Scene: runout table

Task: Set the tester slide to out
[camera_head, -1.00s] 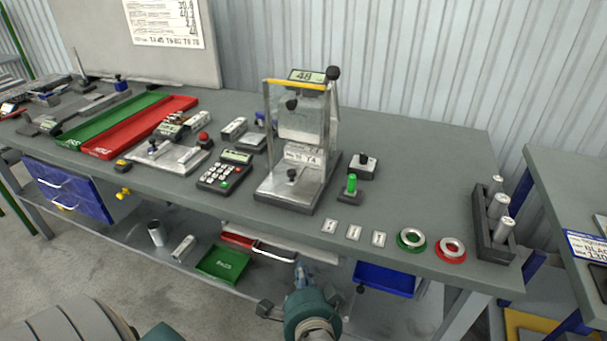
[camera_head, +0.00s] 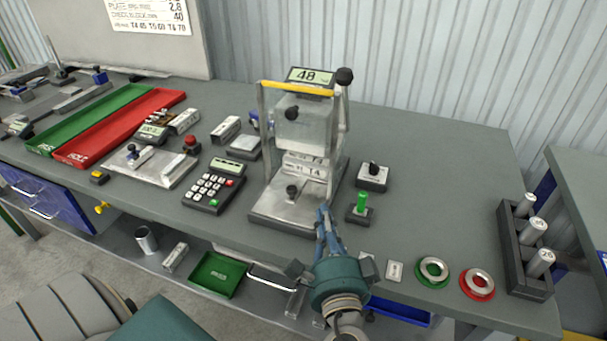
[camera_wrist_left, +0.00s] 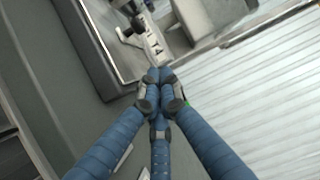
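The tester (camera_head: 268,140) stands on the bench, with a yellow top bar, a clear guard and a display reading 48. Its metal base plate (camera_head: 272,212) carries a small black knob (camera_head: 292,190) at the front, which I take to be the slide's; I cannot tell its setting. A white labelled block sits behind the knob. My left gripper (camera_head: 324,212) is at the front right corner of the base, to the right of the knob. In the left wrist view its blue fingers (camera_wrist_left: 160,78) meet at the tips, with nothing visible between them. My right gripper is out of view.
A keypad (camera_head: 214,186) stands to the left. Green (camera_head: 432,271) and red (camera_head: 477,283) rings lie near the front edge, beside a rack (camera_head: 510,245) of cylinders.

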